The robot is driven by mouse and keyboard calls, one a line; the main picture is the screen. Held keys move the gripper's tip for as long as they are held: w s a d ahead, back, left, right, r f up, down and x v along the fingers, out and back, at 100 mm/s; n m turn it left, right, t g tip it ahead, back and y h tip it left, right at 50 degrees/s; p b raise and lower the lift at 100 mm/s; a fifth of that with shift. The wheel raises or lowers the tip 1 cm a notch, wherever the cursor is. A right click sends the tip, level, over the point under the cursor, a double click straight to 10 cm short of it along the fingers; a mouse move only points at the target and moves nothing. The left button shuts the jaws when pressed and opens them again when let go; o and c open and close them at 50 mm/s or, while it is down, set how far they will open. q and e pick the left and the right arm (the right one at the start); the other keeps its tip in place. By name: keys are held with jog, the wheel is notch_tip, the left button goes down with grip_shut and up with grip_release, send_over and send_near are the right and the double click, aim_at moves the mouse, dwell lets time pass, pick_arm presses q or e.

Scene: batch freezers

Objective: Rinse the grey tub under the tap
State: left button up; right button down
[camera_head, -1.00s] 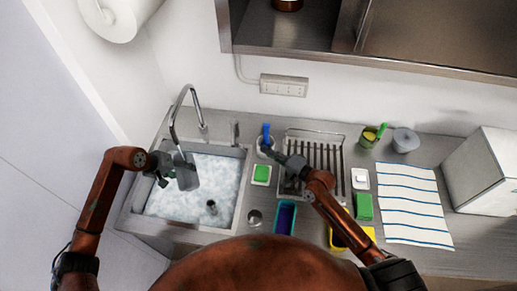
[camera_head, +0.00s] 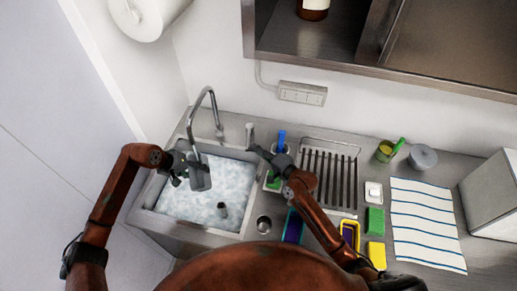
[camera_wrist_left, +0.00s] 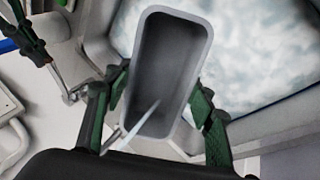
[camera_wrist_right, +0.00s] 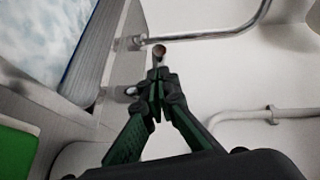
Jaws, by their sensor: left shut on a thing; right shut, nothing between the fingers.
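My left gripper (camera_head: 180,170) is shut on the grey tub (camera_head: 200,178), holding it above the sink (camera_head: 165,215) below the end of the curved tap (camera_head: 206,95). In the left wrist view the open tub (camera_wrist_left: 168,65) sits between the fingers. A thin pale streak (camera_wrist_left: 142,120), which looks like running water, reaches into it. My right gripper (camera_head: 251,148) is shut and empty beside the upright tap lever (camera_head: 249,130). In the right wrist view its fingertips (camera_wrist_right: 157,80) are just short of a small round knob (camera_wrist_right: 159,50); contact is unclear.
Foamy water fills the sink. Right of it are a blue-handled brush (camera_head: 281,138), a drying rack (camera_head: 328,175), sponges such as the green one (camera_head: 375,220), and a striped cloth (camera_head: 425,225). A shelf (camera_head: 400,70) overhangs the back.

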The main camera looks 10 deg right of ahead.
aim_at(206, 187)
jog(key=shift+a, duration=0.1)
jog(key=shift+a+r, duration=0.1)
jog(key=shift+a, duration=1.55)
jog(key=v, duration=1.3)
jog(key=shift+d, duration=0.25)
pick_arm(q)
jog(key=shift+s, duration=0.1)
pick_arm(e)
jog(key=shift+w+r, duration=0.1)
jog(key=shift+w, duration=0.05)
pick_arm(q)
jog(key=shift+s+d, duration=0.6)
jog(key=shift+s, duration=0.6)
jog(key=shift+s+d, duration=0.55)
jog(key=shift+s, duration=0.6)
jog(key=shift+s+d, duration=0.6)
jog(key=shift+s, duration=0.6)
